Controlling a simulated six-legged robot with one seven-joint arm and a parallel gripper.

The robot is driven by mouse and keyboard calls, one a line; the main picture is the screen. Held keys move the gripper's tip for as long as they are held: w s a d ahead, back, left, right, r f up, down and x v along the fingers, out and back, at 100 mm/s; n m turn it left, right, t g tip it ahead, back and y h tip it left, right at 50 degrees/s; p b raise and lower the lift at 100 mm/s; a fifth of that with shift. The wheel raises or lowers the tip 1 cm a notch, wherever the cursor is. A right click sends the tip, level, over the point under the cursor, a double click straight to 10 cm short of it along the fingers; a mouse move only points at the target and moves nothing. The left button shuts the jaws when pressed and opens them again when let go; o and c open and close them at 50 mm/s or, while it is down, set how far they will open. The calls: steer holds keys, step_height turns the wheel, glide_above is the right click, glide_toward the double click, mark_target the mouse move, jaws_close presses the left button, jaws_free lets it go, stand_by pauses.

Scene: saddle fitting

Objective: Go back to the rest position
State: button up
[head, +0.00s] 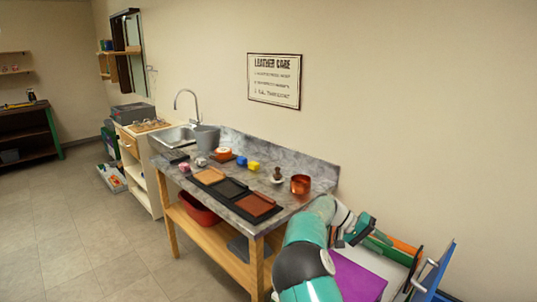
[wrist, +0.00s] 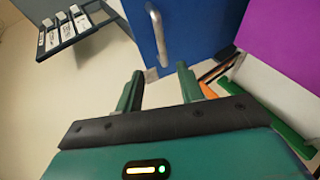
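My gripper (wrist: 159,90) shows in the wrist view with its two green fingers apart and nothing between them. In the head view my gripper (head: 358,232) is at the right, past the counter's right end, above a box or drawer area. A blue panel (wrist: 205,25) with a metal handle lies beyond the fingertips in the wrist view; the blue panel also shows at the lower right of the head view (head: 436,272). A gap to the handle is visible.
The marble counter (head: 315,173) holds leather swatches on a black tray (head: 233,200), a copper pot (head: 300,184) and small blocks. A purple surface (head: 357,280) lies below my arm. A dark rack (wrist: 75,28) shows in the wrist view.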

steer(key=s+a+r+n+t+y, duration=0.1)
steer(key=s+a+r+t+y, duration=0.1)
steer(key=s+a+r+y, duration=0.3)
steer(key=s+a+r+n+t+y, duration=0.1)
steer(key=s+a+r+t, duration=0.15)
steer(key=s, duration=0.55)
steer(key=s+a+r+n+t+y, duration=0.1)
steer(key=s+a+r+t+y, duration=0.1)
steer(key=s+a+r+y, duration=0.3)
steer(key=s+a+n+t, duration=0.2)
steer(key=s+a, duration=0.3)
steer(key=s, duration=0.3)
steer(key=s+a+n+t, duration=0.1)
steer(key=s+a+t, duration=0.1)
steer(key=s+a, duration=0.3)
steer(key=s, duration=0.3)
steer(key=shift+s+r+n, duration=0.25)
steer(key=shift+s+n, duration=0.15)
steer(key=shift+d+t, duration=0.15)
steer(key=shift+t, duration=0.1)
